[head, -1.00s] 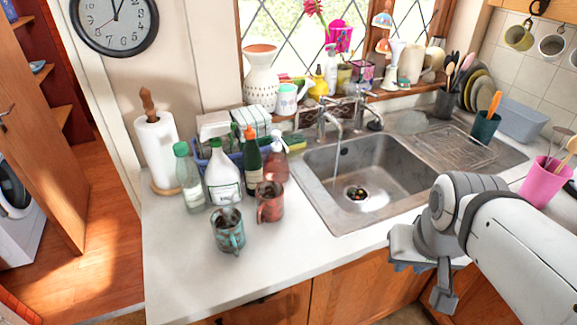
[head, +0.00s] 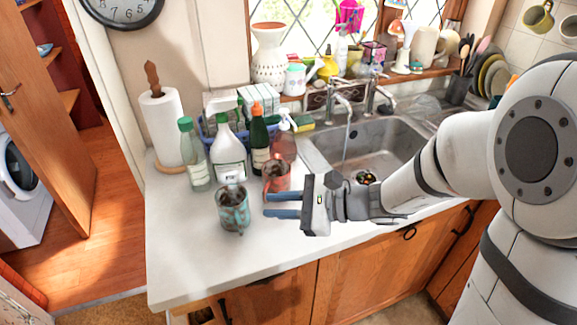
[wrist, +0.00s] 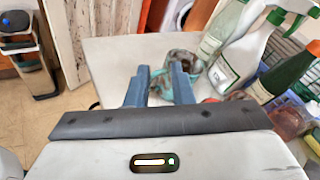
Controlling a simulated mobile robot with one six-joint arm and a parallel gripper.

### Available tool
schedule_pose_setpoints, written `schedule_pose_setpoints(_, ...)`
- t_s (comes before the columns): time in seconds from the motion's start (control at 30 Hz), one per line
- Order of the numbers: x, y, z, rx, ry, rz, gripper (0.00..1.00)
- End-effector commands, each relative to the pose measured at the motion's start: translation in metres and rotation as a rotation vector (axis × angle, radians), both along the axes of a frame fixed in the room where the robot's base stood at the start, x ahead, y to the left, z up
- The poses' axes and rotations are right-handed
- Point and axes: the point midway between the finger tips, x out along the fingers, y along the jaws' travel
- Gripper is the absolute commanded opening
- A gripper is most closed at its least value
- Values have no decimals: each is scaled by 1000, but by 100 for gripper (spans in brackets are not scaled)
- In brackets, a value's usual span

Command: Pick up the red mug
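The red mug (head: 276,177) stands upright on the white counter (head: 185,262), in front of the soap pump bottle and just behind my gripper in the head view. A teal mug (head: 233,210) stands to its left and nearer the counter's front. My gripper (head: 268,205) points left with its two blue fingers apart and nothing between them. The fingertips are close to the teal mug's right side. In the wrist view the fingers (wrist: 160,75) are spread, with the teal mug (wrist: 193,65) just beyond the right finger. A reddish shape at the right there, partly cut off, may be the red mug.
A green-capped bottle (head: 195,158), white spray bottle (head: 228,152), dark green bottle (head: 258,143) and soap pump bottle (head: 284,145) crowd behind the mugs. A sink (head: 395,140) with running tap lies to the right. The front-left counter is clear.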

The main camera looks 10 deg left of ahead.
Motion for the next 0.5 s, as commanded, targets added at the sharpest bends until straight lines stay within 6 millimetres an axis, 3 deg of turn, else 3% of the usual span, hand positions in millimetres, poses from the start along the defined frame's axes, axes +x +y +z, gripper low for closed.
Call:
schedule_pose_setpoints(0.1,36,12,-15,148,147,-163,21)
schedule_pose_setpoints(0.23,68,14,-26,262,248,-308,21)
schedule_pose_setpoints(0.5,92,11,-44,341,315,-422,21)
